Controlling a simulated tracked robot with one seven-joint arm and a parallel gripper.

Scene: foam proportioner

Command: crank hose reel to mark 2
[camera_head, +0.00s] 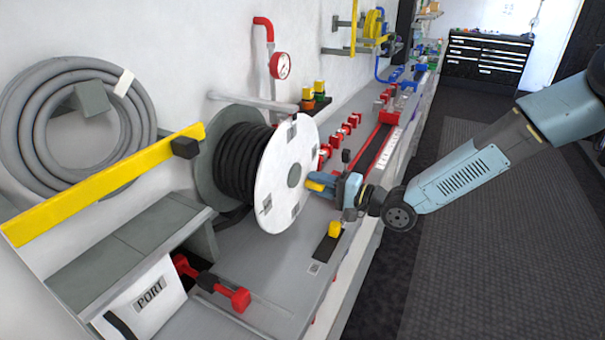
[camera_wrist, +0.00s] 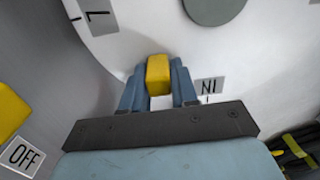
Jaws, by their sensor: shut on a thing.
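The hose reel has a white front disc (camera_head: 286,175) with black hose (camera_head: 242,162) wound behind it. Small grey mark plates sit around the disc's edge. In the wrist view one plate (camera_wrist: 209,88) beside my gripper carries dark strokes like "NI", and another plate (camera_wrist: 98,14) with a single stroke is at the upper left. The yellow crank handle (camera_wrist: 159,75) stands out from the disc near its rim. My gripper (camera_head: 322,186) is shut on this handle, with a blue finger on each side. In the head view the fingers partly hide the handle.
A yellow bar (camera_head: 100,187) crosses left of the reel. A red-handled part (camera_head: 240,299) and a white PORT box (camera_head: 145,298) are at the front. The floor aisle (camera_head: 470,240) is clear.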

